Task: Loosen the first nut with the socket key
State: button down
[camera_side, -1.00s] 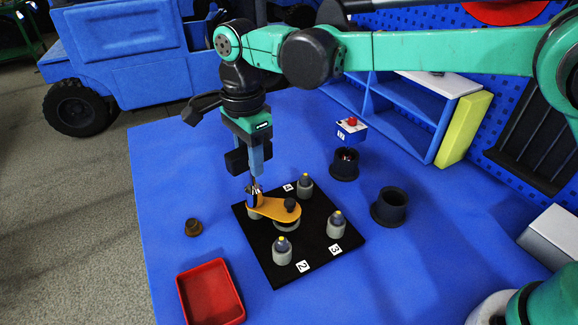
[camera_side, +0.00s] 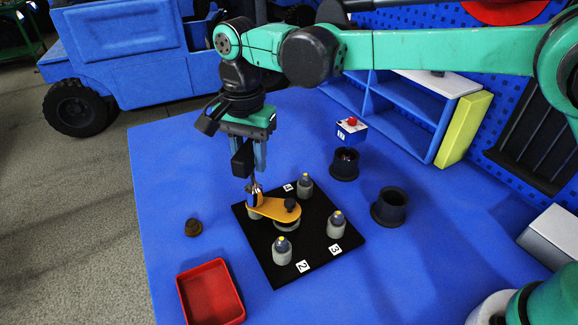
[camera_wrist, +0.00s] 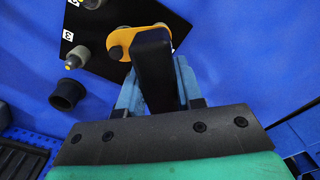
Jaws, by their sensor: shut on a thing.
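The black fixture plate (camera_side: 262,237) lies on the blue table. It carries several grey posts with yellow-tipped studs, beside labels such as 2 and 3. An orange arm (camera_side: 272,208) lies across the plate from its centre to the post at the left corner; it also shows in the wrist view (camera_wrist: 122,40). My gripper (camera_side: 254,186) is above that left post, shut on the socket key (camera_side: 255,196), which points down at the end of the orange arm. The nut under the key is hidden. In the wrist view a black block covers the fingertips.
Two dark cups (camera_side: 390,207) (camera_side: 344,164) and a red-button box (camera_side: 351,129) stand to the right. Blue shelving (camera_side: 405,115) stands behind.

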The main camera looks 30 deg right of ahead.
jog(key=shift+r, duration=2)
jog(key=shift+r, duration=1.5)
